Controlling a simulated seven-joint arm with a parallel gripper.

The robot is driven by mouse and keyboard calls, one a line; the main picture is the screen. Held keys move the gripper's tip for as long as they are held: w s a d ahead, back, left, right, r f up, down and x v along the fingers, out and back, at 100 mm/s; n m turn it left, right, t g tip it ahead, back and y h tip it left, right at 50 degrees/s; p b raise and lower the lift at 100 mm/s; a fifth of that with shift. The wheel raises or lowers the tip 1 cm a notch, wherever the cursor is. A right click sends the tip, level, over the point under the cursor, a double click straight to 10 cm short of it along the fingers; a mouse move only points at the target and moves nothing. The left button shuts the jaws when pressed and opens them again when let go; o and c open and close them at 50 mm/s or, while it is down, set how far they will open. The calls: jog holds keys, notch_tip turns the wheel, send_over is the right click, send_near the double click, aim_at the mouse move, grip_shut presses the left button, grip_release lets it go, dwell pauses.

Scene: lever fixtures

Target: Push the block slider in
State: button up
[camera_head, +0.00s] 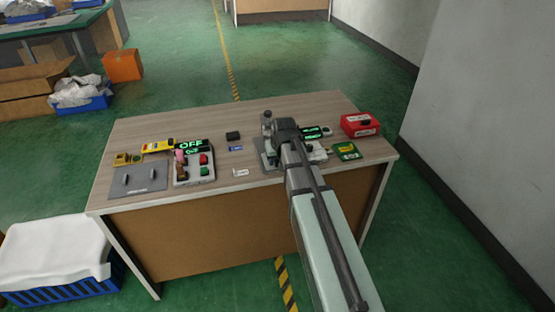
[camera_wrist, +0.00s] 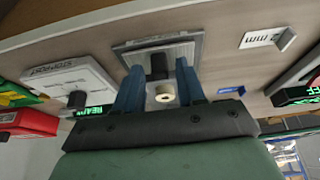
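A grey plate (camera_wrist: 195,50) lies on the table, with a dark upright block (camera_wrist: 158,64) on it and a pale round knob (camera_wrist: 165,93) nearer the wrist camera. These look like the block slider, but I cannot tell how far in it sits. My gripper (camera_wrist: 158,68) is over the plate, its two blue-grey fingers apart on either side of the dark block, with visible gaps. Contact is unclear. In the head view, my arm hides most of this fixture; a strip of its plate (camera_head: 261,157) shows at the left.
A white panel (camera_wrist: 70,78) with a dark knob stands close beside the plate. A switch box (camera_head: 194,168) and a grey handled plate (camera_head: 137,182) are at the table's left. A red box (camera_head: 360,124) and a green item (camera_head: 347,151) are at the right.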

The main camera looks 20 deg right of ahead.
grip_shut()
dwell(0.3)
jog(key=w, duration=0.8)
jog(key=shift+w, duration=0.25)
jog(key=shift+c, duration=0.8)
grip_release()
jog(key=shift+w, duration=0.1)
jog(key=o, duration=0.3)
jog(key=v, duration=1.4)
